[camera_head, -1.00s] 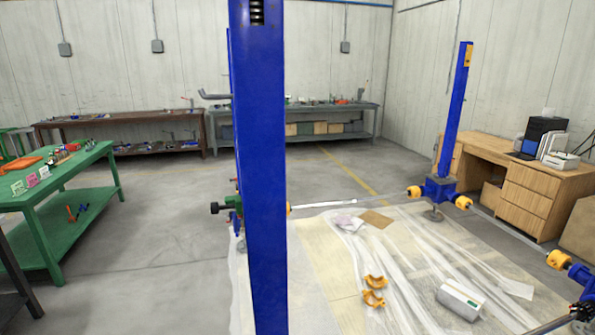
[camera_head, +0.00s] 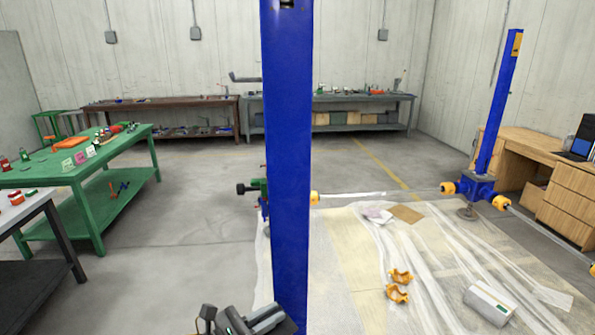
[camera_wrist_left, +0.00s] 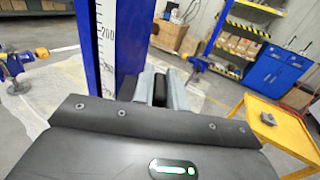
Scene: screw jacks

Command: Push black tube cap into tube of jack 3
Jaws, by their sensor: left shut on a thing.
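No jack number is readable. In the left wrist view, blue tube faces (camera_wrist_left: 133,45) with a white measuring scale rise just beyond my gripper. My left gripper (camera_wrist_left: 160,90) is shut on a small black piece (camera_wrist_left: 160,88), which looks like the black tube cap and is mostly hidden between the grey fingers. In the head view, my left gripper (camera_head: 258,322) is low, by the tube's lower left side. My right gripper is not in view.
Another blue jack (camera_head: 497,105) stands at the right, joined by bars with orange couplings. Plastic sheeting (camera_head: 345,275) covers the floor, with orange parts (camera_head: 398,285) and a grey box (camera_head: 489,303) on it. A green table (camera_head: 115,150) stands left; the floor between is clear.

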